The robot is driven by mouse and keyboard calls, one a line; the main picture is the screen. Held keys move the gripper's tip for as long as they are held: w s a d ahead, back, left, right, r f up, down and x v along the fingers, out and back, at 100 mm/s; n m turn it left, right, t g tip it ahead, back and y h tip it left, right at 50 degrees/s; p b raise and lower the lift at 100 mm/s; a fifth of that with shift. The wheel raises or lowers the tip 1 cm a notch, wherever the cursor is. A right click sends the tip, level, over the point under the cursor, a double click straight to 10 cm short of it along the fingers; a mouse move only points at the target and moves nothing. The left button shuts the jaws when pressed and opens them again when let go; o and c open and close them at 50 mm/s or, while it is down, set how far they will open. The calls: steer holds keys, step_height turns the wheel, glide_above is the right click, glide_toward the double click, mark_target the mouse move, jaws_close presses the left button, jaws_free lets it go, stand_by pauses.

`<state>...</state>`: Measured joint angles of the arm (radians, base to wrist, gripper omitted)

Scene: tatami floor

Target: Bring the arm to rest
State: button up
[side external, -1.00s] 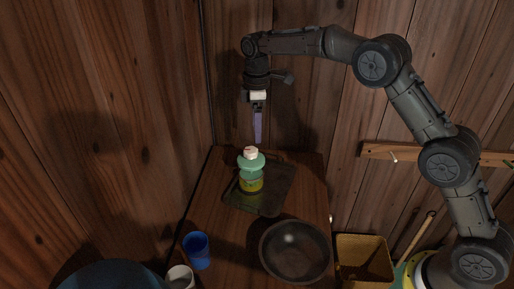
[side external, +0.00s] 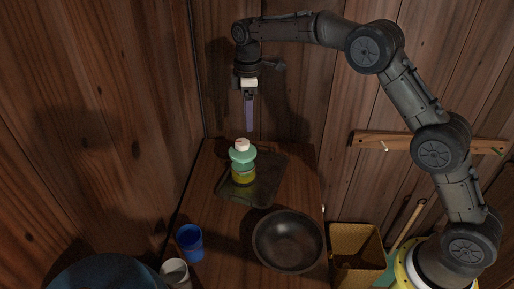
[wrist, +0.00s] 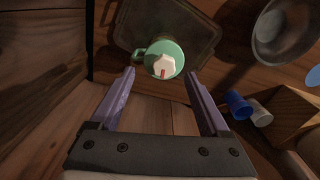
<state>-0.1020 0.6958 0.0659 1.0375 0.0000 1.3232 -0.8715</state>
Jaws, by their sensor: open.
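My gripper (side external: 249,128) points down in the air above a small stack on the table, with its fingers apart and nothing between them. In the wrist view its two purple fingers (wrist: 160,88) are spread wide. The stack has a white piece (side external: 242,145) on top, a green mug (side external: 242,156) under it and a yellow item (side external: 243,178) at the bottom. The wrist view shows the white piece (wrist: 163,67) with a red mark, and the mug's handle (wrist: 139,55) on the left. The gripper is clear of the stack.
The stack stands on a dark tray (side external: 268,180) on a wooden table (side external: 215,215). A dark bowl (side external: 289,241), blue cup (side external: 190,242) and white cup (side external: 175,272) are nearer the camera. A yellow bin (side external: 357,250) is right of the table. Wooden walls stand close behind.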

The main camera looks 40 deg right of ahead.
steer(key=s+d+r+t, duration=0.1)
steer(key=s+r, duration=0.2)
steer(key=r, duration=0.4)
steer(key=s+d+r+t, duration=0.1)
steer(key=s+r, duration=0.3)
steer(key=r, duration=0.3)
steer(key=s+d+r+m+t, duration=0.1)
steer(key=s+r, duration=0.2)
steer(key=s, duration=0.3)
steer(key=s+d+r+m+t, duration=0.1)
steer(key=s+r+m, duration=0.15)
steer(key=s, duration=0.35)
steer(key=s+d+f+m+t, duration=0.1)
steer(key=s+f+m, duration=0.15)
steer(key=s, duration=1.05)
steer(key=s+f+m, duration=0.5)
steer(key=s+f, duration=0.2)
steer(key=f, duration=0.2)
steer(key=shift+s+d+f, duration=0.2)
steer(key=shift+d+f, duration=0.1)
steer(key=shift+d, duration=0.05)
